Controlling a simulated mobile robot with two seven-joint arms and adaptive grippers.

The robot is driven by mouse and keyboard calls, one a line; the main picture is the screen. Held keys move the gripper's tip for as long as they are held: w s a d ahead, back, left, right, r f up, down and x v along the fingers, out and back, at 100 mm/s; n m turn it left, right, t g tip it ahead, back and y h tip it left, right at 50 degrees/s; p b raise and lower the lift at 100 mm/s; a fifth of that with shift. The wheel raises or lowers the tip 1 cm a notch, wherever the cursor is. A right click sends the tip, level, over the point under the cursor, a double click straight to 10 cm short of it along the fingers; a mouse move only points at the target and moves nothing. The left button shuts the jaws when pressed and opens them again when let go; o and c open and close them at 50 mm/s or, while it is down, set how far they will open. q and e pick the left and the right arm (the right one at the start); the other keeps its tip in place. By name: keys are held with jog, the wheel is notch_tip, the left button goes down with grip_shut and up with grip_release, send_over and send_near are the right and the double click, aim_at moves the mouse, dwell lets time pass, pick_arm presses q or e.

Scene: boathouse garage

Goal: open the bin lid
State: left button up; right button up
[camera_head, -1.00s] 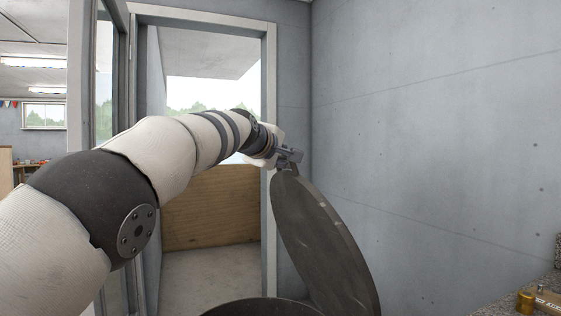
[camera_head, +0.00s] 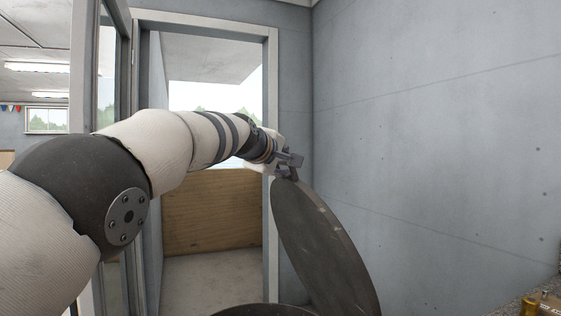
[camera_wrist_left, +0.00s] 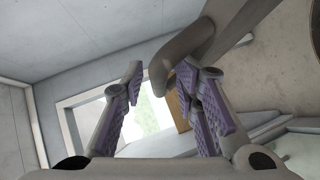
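The bin lid (camera_head: 322,245) is a dark round disc, raised and steeply tilted above the bin (camera_head: 262,311), whose dark rim just shows at the bottom edge of the head view. My left gripper (camera_head: 289,166) is at the lid's top edge. In the left wrist view, its two purple-padded fingers (camera_wrist_left: 165,100) stand apart. A grey curved handle (camera_wrist_left: 180,55) reaches down between them, close to the right finger; I cannot tell whether they touch. The lid's grey underside or edge fills the upper right there. My right gripper is not in view.
A grey concrete wall (camera_head: 440,130) stands behind and right of the lid. A doorway frame (camera_head: 271,90) with a wooden panel (camera_head: 212,210) lies behind my left arm. A speckled counter with a small brass item (camera_head: 530,306) is at the lower right.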

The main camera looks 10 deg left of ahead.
pick_arm(q)
jog(key=v, duration=0.6)
jog(key=shift+s+d, duration=0.1)
jog(key=shift+s, duration=0.35)
